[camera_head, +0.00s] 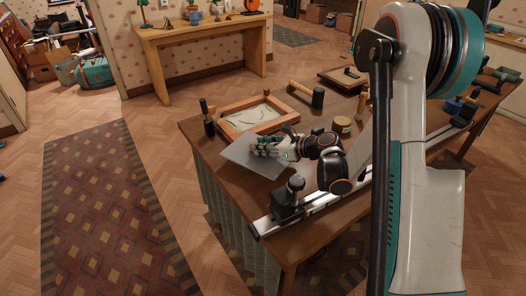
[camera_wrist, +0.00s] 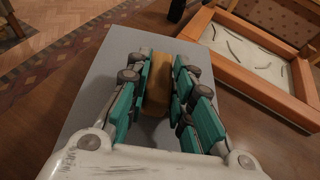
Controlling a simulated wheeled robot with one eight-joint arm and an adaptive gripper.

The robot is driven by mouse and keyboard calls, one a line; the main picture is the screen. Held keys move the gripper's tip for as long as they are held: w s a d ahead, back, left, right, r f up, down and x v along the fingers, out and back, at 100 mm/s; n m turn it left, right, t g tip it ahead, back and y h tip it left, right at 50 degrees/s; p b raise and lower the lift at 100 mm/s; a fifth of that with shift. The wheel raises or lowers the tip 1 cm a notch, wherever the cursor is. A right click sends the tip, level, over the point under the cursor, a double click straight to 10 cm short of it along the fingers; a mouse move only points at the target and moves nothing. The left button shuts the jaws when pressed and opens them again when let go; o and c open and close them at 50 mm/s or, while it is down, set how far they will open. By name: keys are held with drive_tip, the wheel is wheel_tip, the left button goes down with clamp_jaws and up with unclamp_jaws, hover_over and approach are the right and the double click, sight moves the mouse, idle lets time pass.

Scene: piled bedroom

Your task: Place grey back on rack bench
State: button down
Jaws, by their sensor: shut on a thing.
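A flat grey board (camera_head: 240,158) is at the near left of the wooden bench (camera_head: 193,136), partly past its left edge. It is also large in the wrist view (camera_wrist: 103,78). My gripper (camera_head: 262,147) is over the board. In the wrist view my gripper (camera_wrist: 162,78) has its teal finger pads on both sides of a tan-yellow block (camera_wrist: 157,97), which stands on the board like a handle. The jaws are closed on this block. I cannot tell whether the board touches the bench top. The fingers hide part of the board.
A wood-framed tray (camera_head: 232,122) with pale filling lies behind the board, beside a dark bottle (camera_head: 207,122). A mallet (camera_head: 312,95), a round tin (camera_head: 342,124) and a metal rail (camera_head: 330,207) are on the bench. A side table (camera_head: 200,32) stands behind. Open floor and a rug (camera_head: 105,190) lie left.

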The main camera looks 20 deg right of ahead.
drive_tip(key=shift+f, duration=0.3)
drive_tip(key=shift+f, duration=0.15)
drive_tip(key=shift+f, duration=0.35)
drive_tip(key=c, duration=1.4)
unclamp_jaws()
drive_tip(key=shift+r, duration=0.1)
drive_tip(key=shift+r, duration=0.35)
drive_tip(key=p+v, duration=0.4)
drive_tip(key=v, duration=0.6)
drive_tip(key=shift+s+d+r, duration=0.2)
drive_tip(key=shift+d+r, duration=0.05)
drive_tip(key=shift+r, duration=0.1)
drive_tip(key=shift+s+d+r, duration=0.15)
drive_tip(key=shift+s+d, duration=0.2)
drive_tip(key=shift+s, duration=0.15)
